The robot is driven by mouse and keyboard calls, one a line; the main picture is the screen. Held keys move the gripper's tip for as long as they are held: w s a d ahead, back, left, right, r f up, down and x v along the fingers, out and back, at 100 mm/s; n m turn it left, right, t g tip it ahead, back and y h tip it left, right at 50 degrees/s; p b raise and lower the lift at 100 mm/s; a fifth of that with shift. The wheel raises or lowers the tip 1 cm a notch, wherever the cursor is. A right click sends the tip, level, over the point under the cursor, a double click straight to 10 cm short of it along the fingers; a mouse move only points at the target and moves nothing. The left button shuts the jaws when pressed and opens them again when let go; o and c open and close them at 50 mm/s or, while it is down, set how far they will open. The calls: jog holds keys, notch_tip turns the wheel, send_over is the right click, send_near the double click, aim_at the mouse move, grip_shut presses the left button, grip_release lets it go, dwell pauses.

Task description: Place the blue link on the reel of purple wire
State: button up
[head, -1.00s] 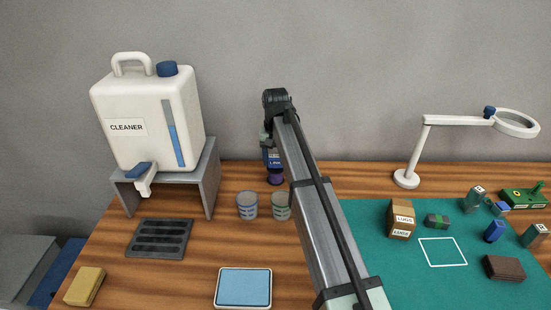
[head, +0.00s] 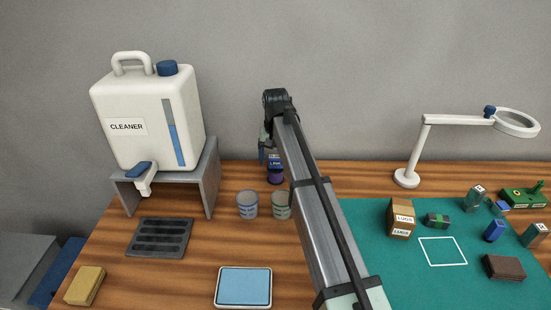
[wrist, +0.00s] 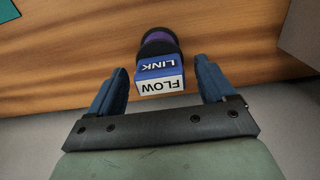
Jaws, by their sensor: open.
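The blue link (head: 275,161), a small blue block with a white top marked FLOW and a side marked LINK, sits upright on the reel of purple wire (head: 275,178) at the back of the table. The wrist view shows the link (wrist: 160,72) against the dark end of the reel (wrist: 157,38). My gripper (wrist: 161,64) is open, with one blue finger on each side of the link and a visible gap at both sides. In the head view my arm hides part of the gripper and the space right of the link.
A cleaner jug (head: 150,120) on a grey stand (head: 210,180) is to the left. A green mat (head: 375,280) with a lugs box (head: 401,219) and several small parts lies right, below a magnifier lamp (head: 407,178).

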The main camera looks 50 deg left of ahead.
aim_at(276, 157)
notch_tip(276, 157, up, 12)
dwell(0.6)
